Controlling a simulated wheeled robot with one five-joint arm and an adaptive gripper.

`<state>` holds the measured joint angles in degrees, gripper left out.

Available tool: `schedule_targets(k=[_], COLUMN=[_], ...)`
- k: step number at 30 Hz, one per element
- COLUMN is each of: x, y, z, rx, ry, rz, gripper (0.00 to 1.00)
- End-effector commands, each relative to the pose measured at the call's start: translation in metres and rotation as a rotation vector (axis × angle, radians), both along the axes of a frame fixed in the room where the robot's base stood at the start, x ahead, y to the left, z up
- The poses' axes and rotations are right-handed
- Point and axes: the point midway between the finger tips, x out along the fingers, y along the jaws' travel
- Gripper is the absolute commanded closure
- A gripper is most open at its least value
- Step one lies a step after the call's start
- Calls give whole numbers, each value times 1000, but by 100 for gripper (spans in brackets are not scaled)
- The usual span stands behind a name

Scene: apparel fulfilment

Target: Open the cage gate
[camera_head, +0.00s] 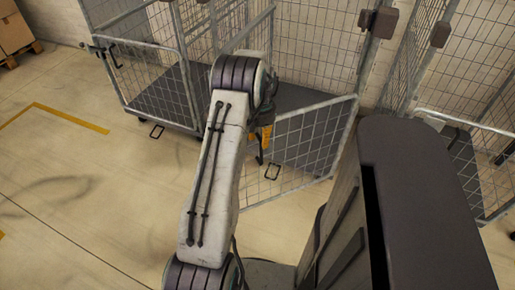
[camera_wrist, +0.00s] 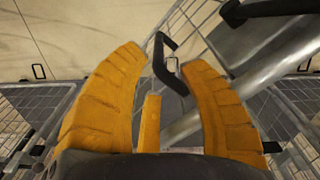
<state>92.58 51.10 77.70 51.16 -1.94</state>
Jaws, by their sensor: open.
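The mesh gate panel (camera_head: 310,140) with a grey tube frame stands in front of the middle cage, low, to the right of my arm. It slants from the cage's right post toward the front left, and its left end is partly hidden by my arm. In the wrist view, a black handle (camera_wrist: 170,68) lies between the tips of my open orange gripper (camera_wrist: 168,62); I cannot tell whether the fingers touch it. A grey tube (camera_wrist: 285,58) runs diagonally behind the right finger. In the head view my gripper (camera_head: 262,135) is mostly hidden behind my arm.
Another mesh cage (camera_head: 185,70) with a dark base stands at left, and more mesh (camera_head: 475,160) is at right. Cardboard boxes (camera_head: 12,32) sit on a pallet at the upper left. The floor (camera_head: 80,180) at left is clear, with yellow tape (camera_head: 70,117).

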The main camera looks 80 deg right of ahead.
Motion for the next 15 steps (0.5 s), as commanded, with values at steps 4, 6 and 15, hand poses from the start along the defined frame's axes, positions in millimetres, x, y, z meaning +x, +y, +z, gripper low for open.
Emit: schedule_targets(k=[4, 6, 15], x=[0, 0, 0], y=[1, 1, 1], z=[-20, -29, -55], rx=[4, 5, 2], ry=[0, 0, 0], rz=[0, 0, 0], gripper=[62, 62, 62])
